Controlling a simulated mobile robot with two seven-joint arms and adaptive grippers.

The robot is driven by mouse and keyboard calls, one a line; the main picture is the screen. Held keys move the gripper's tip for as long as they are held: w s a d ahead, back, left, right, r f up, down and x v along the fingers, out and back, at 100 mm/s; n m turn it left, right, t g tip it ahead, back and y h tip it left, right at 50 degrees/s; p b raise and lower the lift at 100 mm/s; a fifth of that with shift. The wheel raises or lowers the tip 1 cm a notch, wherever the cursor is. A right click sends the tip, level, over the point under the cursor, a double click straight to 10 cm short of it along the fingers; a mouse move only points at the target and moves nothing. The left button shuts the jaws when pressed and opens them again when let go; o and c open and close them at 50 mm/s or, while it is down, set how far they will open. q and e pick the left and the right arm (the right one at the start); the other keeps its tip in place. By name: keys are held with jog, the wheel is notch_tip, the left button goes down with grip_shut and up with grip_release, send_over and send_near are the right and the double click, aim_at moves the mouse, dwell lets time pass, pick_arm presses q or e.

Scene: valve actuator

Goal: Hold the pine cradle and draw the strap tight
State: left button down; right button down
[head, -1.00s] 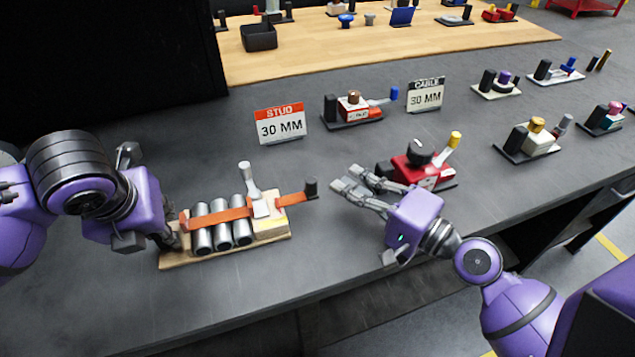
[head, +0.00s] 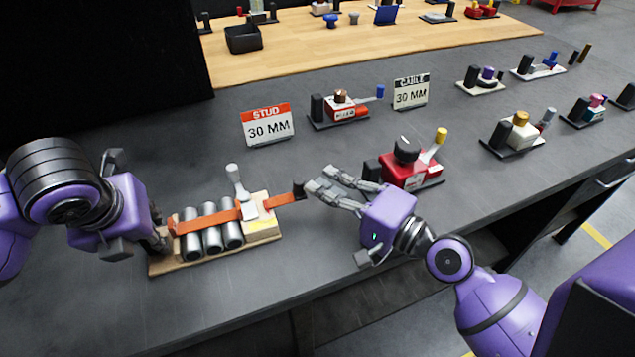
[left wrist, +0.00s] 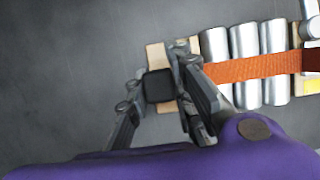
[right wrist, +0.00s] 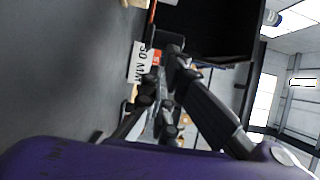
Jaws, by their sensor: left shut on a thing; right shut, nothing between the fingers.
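The pine cradle (head: 190,264) lies on the grey bench and carries several metal cylinders (head: 212,236). The orange strap (head: 222,216) runs across them, through a buckle with a pale lever (head: 236,186) standing up, to a dark tab (head: 298,191) at its right end. My left gripper (head: 158,238) is shut on the cradle's left end; in the left wrist view its fingers flank a dark block (left wrist: 158,86) there. My right gripper (head: 318,180) is shut and empty, just right of the tab. The right wrist view shows its fingers (right wrist: 162,72), but contact with the tab cannot be seen.
A red clamp unit (head: 405,176) stands close behind my right gripper. Behind are a STUD 30 MM sign (head: 268,126), a CABLE 30 MM sign (head: 411,92) and another red-and-white unit (head: 340,108). More units stand at the right. The bench in front of the cradle is clear.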

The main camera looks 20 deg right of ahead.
pick_arm(q)
jog(key=shift+s+f, duration=0.1)
jog(key=shift+f, duration=0.05)
pick_arm(e)
jog(key=shift+s+d, duration=0.2)
jog(key=shift+d, duration=0.35)
jog(key=d, duration=0.1)
jog(key=s+d, duration=0.1)
jog(key=d, duration=0.1)
jog(key=shift+f, duration=0.1)
jog(key=v, duration=0.9)
jog(key=shift+s+d, duration=0.1)
jog(key=shift+s, duration=0.3)
pick_arm(q)
jog(key=c, duration=1.5)
grip_release()
jog(key=shift+o, duration=0.2)
jog(key=shift+r, duration=0.2)
